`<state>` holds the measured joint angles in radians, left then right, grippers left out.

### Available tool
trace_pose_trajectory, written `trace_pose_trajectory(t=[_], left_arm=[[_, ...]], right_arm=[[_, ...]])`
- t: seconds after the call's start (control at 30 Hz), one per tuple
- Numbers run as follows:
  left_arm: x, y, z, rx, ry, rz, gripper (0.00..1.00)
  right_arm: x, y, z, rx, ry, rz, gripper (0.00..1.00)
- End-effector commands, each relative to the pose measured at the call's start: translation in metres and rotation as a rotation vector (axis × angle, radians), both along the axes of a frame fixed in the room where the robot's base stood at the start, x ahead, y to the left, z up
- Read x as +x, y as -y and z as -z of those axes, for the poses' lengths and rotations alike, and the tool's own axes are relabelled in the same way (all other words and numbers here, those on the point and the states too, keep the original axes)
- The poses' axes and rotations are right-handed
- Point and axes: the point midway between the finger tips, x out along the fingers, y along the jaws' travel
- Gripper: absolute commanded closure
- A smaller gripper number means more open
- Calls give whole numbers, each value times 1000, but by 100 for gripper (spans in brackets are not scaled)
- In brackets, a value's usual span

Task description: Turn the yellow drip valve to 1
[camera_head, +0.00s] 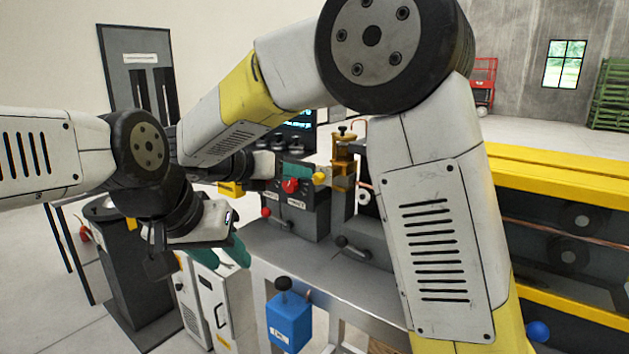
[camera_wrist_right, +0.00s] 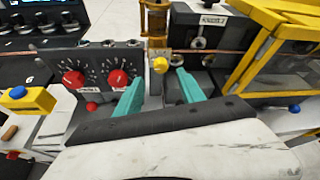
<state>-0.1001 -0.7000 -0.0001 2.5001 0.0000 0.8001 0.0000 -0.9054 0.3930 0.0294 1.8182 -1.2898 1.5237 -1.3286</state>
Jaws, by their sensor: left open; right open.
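The yellow drip valve (camera_wrist_right: 160,65) is a small round knob on the front of the machine, below a brass-coloured fitting (camera_wrist_right: 155,20). In the head view the valve (camera_head: 320,178) shows just right of my right gripper (camera_head: 300,171). In the right wrist view my right gripper (camera_wrist_right: 160,83) is open, its teal fingers apart, with the valve just beyond and between their tips. I cannot tell if they touch it. The valve's number markings are not readable. My left gripper (camera_head: 234,252) is open and empty, low at the left, away from the valve.
Two red knobs (camera_wrist_right: 74,79) (camera_wrist_right: 119,79) sit on a dark panel left of the valve. A copper tube (camera_wrist_right: 235,51) runs across behind. A yellow frame (camera_wrist_right: 262,45) stands close on the right. A blue box (camera_head: 289,318) hangs at the bench front.

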Motion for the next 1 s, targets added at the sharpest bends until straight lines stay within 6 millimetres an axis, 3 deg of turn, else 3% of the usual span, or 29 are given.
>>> trace_pose_trajectory(t=[0.4, 0.77, 0.8, 1.0], left_arm=[[0, 0, 0, 0, 0, 0, 60], [0, 0, 0, 0, 0, 0, 60], [0, 0, 0, 0, 0, 0, 60], [0, 0, 0, 0, 0, 0, 60]], right_arm=[[42, 40, 24, 4, -1, 5, 54], [48, 45, 27, 6, -2, 4, 54], [48, 45, 27, 6, -2, 4, 56], [48, 45, 27, 6, -2, 4, 95]])
